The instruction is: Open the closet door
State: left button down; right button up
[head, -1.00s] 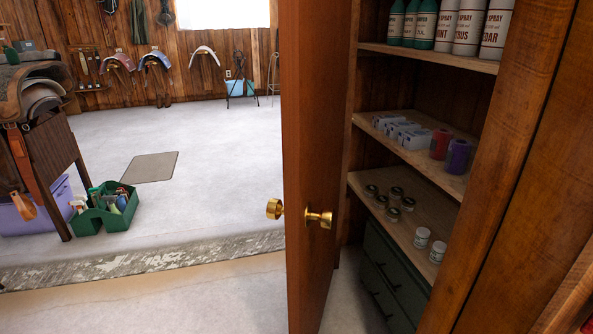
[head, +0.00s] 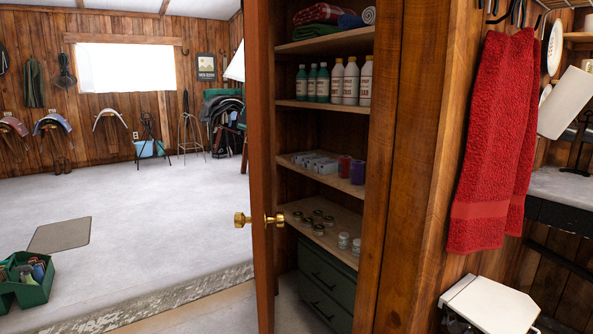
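The closet door (head: 262,150) is a brown wooden panel seen nearly edge-on in the head view. It stands swung open at the left side of the closet. A brass knob (head: 275,219) is on its closet side, and another brass knob (head: 241,219) is on its other side. The closet (head: 323,106) shows its shelves, with folded towels, bottles, small boxes and jars, above a dark green drawer unit (head: 325,285). Neither gripper is visible. A white block-like part at the lower right is cut by the frame, and I cannot tell what it is.
A red towel (head: 490,140) hangs on the wall right of the closet, near a counter (head: 562,190). A green caddy (head: 35,290) sits on the floor at the lower left. The pale floor left of the door is mostly clear, with a flat mat (head: 60,234).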

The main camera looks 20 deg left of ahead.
aim_at(256, 12)
jog(key=z, duration=0.4)
jog(key=i, duration=1.7)
jog(key=u, duration=1)
